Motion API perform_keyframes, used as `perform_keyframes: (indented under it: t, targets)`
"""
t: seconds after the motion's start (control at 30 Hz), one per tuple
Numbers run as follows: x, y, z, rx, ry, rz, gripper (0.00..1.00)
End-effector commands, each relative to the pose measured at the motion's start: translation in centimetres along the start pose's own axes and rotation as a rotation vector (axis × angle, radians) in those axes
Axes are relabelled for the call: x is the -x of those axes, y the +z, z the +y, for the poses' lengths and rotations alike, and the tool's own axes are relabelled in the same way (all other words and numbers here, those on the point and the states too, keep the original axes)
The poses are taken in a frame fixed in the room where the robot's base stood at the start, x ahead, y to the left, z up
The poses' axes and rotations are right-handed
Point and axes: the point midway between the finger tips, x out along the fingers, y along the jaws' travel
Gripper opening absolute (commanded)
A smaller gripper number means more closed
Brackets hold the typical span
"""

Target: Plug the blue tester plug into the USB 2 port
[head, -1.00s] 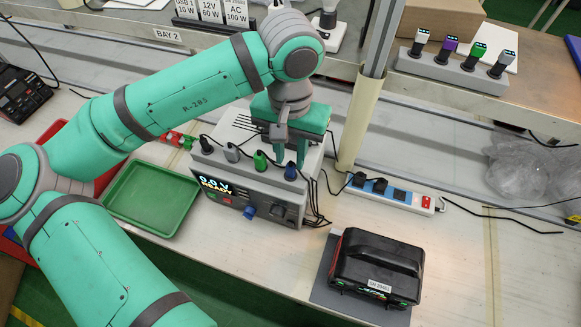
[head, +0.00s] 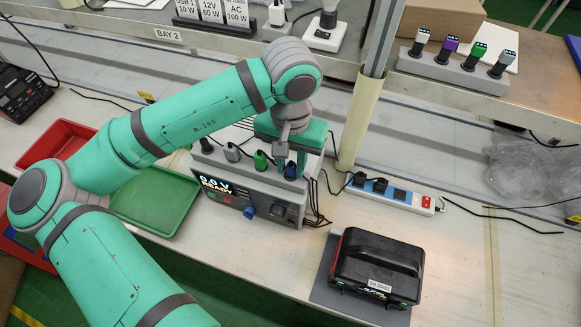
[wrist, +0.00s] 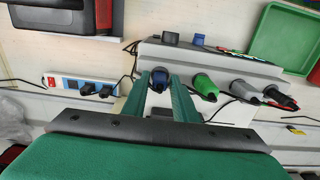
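The blue tester plug (head: 291,171) stands at the right end of a row of plugs on the grey tester (head: 250,190), whose display reads 0.0 V READY. My gripper (head: 291,160) is over this end of the tester, pointing down. In the wrist view the two green fingers of my gripper (wrist: 160,84) are apart, with the blue plug (wrist: 160,78) between their tips. I cannot tell if they touch it. The black power station (head: 376,265) sits on a grey mat at the right front; I cannot make out its USB 2 port.
Green (head: 261,160), grey (head: 232,153) and black (head: 206,145) plugs stand left of the blue one. A power strip (head: 390,192) lies right of the tester; cables trail nearby. A green tray (head: 160,205) and red tray (head: 60,140) are at left. A post (head: 360,120) rises behind.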

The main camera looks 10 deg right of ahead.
Motion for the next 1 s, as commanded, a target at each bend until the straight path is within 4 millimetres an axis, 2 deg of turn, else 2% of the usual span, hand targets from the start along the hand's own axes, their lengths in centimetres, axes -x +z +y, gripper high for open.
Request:
perform_keyframes:
  t: [0.2, 0.27, 0.3, 0.33, 0.57, 1.0]
  targets:
    - [0.0, 0.0, 0.0, 0.0, 0.001, 0.0, 0.26]
    - [0.0, 0.0, 0.0, 0.0, 0.001, 0.0, 0.14]
    - [0.0, 0.0, 0.0, 0.0, 0.001, 0.0, 0.04]
    - [0.0, 0.0, 0.0, 0.0, 0.001, 0.0, 0.0]
    - [0.2, 0.0, 0.0, 0.0, 0.0, 0.0, 0.0]
    - [2.1, 0.0, 0.0, -0.001, 0.0, 0.001, 0.0]
